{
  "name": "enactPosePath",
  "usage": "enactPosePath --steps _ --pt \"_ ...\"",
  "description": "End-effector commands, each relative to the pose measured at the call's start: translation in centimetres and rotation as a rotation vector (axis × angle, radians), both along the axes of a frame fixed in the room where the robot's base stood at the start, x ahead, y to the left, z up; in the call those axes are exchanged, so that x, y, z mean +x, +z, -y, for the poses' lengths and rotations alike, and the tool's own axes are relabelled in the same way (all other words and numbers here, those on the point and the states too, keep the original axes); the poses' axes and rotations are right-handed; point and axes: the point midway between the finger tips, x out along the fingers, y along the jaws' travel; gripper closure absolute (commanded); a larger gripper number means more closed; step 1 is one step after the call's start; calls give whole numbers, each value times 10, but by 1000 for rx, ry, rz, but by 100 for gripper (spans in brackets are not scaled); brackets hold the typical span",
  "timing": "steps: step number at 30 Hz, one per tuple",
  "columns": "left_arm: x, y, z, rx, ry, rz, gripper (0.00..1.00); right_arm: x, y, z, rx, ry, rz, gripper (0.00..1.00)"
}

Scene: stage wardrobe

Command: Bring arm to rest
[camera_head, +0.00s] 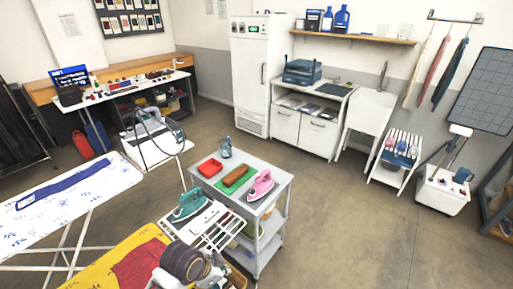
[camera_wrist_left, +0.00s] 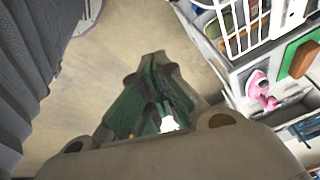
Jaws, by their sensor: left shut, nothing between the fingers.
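My left arm (camera_head: 185,264) shows at the bottom of the head view, dark and ribbed with pale parts, in front of the yellow ironing board. My left gripper (camera_wrist_left: 154,62) fills the middle of the left wrist view. Its dark greenish fingers are together, with nothing between them, above bare floor. In the head view its fingertips are hard to make out. It is apart from the cart and the irons. My right gripper is not in view.
Ironing boards (camera_head: 70,205) stand left. The floor (camera_head: 345,235) on the right is clear.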

Motion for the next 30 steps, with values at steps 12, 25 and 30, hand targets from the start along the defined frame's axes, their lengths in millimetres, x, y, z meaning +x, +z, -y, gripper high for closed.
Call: enactPosePath --steps 12,25,30 --pt "-36 2 -68 -42 526 -78 100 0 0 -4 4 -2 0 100" --pt "-57 4 -105 -43 775 -100 100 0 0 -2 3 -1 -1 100" --pt "-61 0 -113 -41 833 -104 100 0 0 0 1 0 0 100"
